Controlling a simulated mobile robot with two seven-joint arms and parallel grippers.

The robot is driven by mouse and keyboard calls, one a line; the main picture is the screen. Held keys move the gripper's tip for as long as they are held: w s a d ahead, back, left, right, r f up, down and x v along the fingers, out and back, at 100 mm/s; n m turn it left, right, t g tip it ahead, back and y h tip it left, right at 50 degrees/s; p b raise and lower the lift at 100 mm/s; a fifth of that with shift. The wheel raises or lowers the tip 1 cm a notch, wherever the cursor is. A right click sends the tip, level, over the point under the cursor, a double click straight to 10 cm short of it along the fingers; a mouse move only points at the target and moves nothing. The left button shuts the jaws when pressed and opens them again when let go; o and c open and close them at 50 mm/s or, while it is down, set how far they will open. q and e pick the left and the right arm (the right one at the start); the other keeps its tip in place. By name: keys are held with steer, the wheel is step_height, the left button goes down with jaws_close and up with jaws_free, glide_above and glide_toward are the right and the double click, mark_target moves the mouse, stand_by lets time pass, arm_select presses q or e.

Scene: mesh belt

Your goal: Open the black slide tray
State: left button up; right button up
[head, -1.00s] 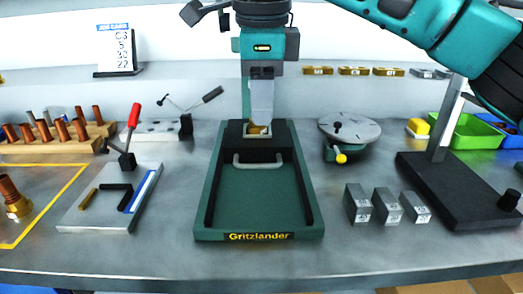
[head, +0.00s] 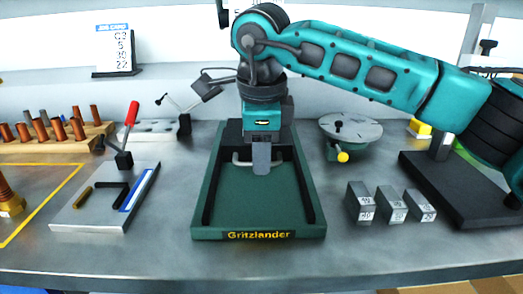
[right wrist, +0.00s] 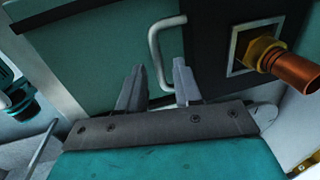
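The black slide tray (head: 233,131) sits at the back of a green frame labelled Gritzlander (head: 258,235). A silver bar handle (head: 241,161) is on the tray's front; in the right wrist view the handle (right wrist: 155,45) curves beside a dark panel. A brass and copper fitting (right wrist: 285,64) sits in a light-edged square there. My right gripper (head: 262,170) is in front of the handle in the head view and hides its right part. In the wrist view its two fingers (right wrist: 160,80) are apart, with the handle's lower end between them; contact cannot be told. My left gripper is not in view.
Right of the frame stand several grey blocks (head: 391,206), a round plate (head: 350,128) and a black stand base (head: 455,192). On the left is a clamp plate with a red lever (head: 131,115). The green floor of the frame (head: 258,205) is clear in front.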

jaws_close()
stand_by(1.2)
